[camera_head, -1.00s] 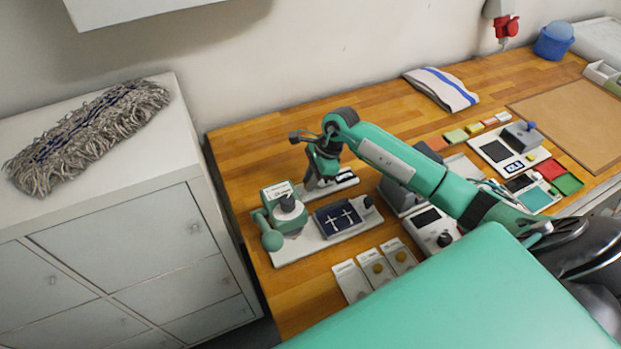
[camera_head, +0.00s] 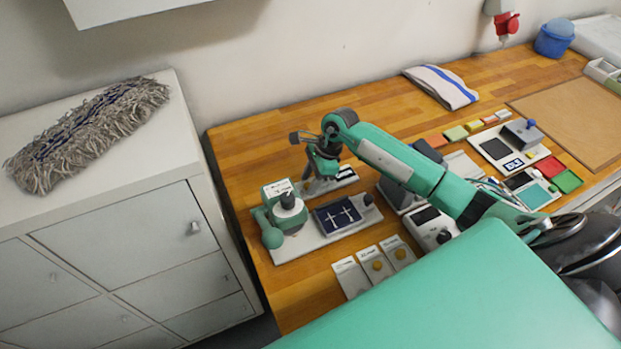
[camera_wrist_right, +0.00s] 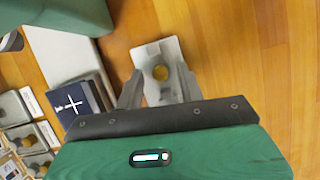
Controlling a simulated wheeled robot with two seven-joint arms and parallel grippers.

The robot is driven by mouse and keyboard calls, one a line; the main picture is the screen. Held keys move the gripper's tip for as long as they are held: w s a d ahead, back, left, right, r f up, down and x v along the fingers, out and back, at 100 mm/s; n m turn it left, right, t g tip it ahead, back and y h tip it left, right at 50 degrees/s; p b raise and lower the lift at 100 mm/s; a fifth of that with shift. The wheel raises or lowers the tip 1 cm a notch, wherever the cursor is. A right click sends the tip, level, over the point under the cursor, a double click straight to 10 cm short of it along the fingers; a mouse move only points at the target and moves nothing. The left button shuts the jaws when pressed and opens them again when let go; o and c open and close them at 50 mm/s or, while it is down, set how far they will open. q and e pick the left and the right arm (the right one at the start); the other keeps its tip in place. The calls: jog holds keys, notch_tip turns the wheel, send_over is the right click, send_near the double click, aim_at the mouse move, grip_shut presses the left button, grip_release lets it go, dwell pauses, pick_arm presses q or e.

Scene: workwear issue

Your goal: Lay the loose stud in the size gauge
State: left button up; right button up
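My right gripper (camera_head: 316,183) points down over a small pale plate (camera_head: 343,180) with dark markings at the back left of the bench. In the right wrist view, the two grey fingers of this gripper (camera_wrist_right: 160,88) stand apart. A round brass-coloured stud (camera_wrist_right: 160,73) shows in the gap between them, on a pale grey plate (camera_wrist_right: 153,50). The stud looks clear of both fingers, though its height is hard to judge. I cannot tell for certain whether this plate is the size gauge. My left gripper is not in view.
A white base with a green press (camera_head: 285,208) and a navy pad (camera_head: 338,215) stands just in front. Several cards (camera_head: 376,265), some with brass discs, lie nearer. Small devices (camera_head: 432,228) stand under my right arm. Bare wood lies behind the gripper.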

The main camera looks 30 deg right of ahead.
jog(key=b+v, duration=0.3)
jog(key=v, duration=0.8)
jog(key=shift+d, duration=0.1)
jog(key=shift+s+d+r+b, duration=0.15)
jog(key=shift+r+b, duration=0.15)
jog(key=shift+r, duration=0.15)
